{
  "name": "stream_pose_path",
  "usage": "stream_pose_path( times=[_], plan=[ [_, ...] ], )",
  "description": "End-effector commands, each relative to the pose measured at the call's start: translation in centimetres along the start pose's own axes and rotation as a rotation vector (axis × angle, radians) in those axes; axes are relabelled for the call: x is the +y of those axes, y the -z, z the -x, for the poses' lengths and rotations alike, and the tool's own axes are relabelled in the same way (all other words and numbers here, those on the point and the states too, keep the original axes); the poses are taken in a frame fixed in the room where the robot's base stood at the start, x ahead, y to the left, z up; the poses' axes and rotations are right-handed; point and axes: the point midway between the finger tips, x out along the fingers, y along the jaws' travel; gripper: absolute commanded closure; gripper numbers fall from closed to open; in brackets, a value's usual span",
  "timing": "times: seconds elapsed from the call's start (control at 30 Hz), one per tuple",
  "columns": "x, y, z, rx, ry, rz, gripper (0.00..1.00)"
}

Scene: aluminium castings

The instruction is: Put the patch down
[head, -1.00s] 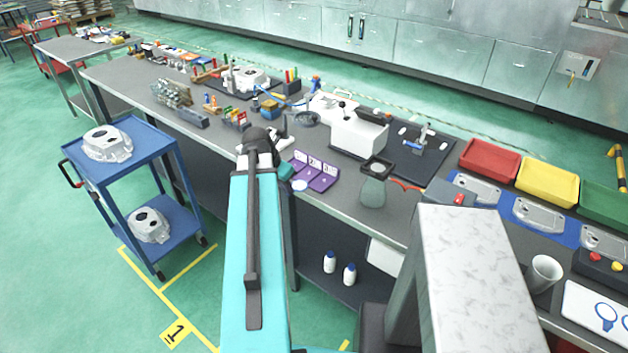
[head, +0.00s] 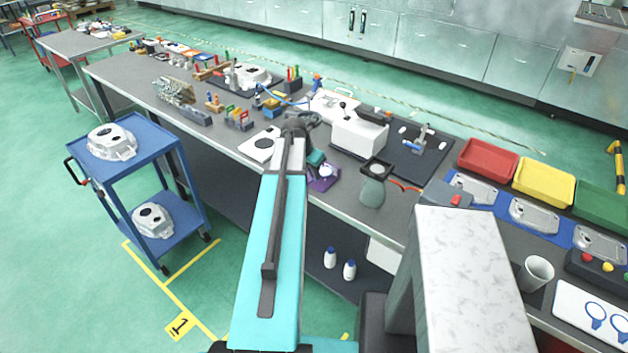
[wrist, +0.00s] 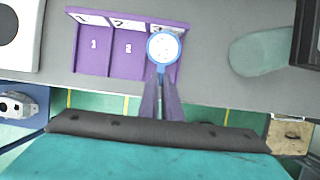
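The patch is a round white disc with a blue rim and a short blue tab (wrist: 165,47); it also shows in the head view (head: 326,170). My gripper (wrist: 161,82) has its two purple fingers closed together on the tab. The purple holder (wrist: 95,65) has numbered compartments, with 1 and 2 readable in the wrist view. The patch lies over the right compartment and hides most of it. I cannot tell whether it touches the holder. In the head view my arm hides much of the holder (head: 322,184).
A white plate with a black disc (head: 262,144) lies left of the holder. A grey-green bottle-like object (head: 372,190) stands to the right, by a dark-framed piece (head: 376,167). A white machine (head: 357,132) stands behind. The bench's front edge (wrist: 215,97) runs close below the holder.

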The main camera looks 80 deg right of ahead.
Motion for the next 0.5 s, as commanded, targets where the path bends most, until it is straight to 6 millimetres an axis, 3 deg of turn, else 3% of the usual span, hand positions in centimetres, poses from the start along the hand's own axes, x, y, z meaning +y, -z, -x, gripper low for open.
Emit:
stream_pose_path(
  times=[0.5],
  plan=[
    [0.0,0.5,-1.0,0.002,0.001,-0.001,1.0]
  ],
)
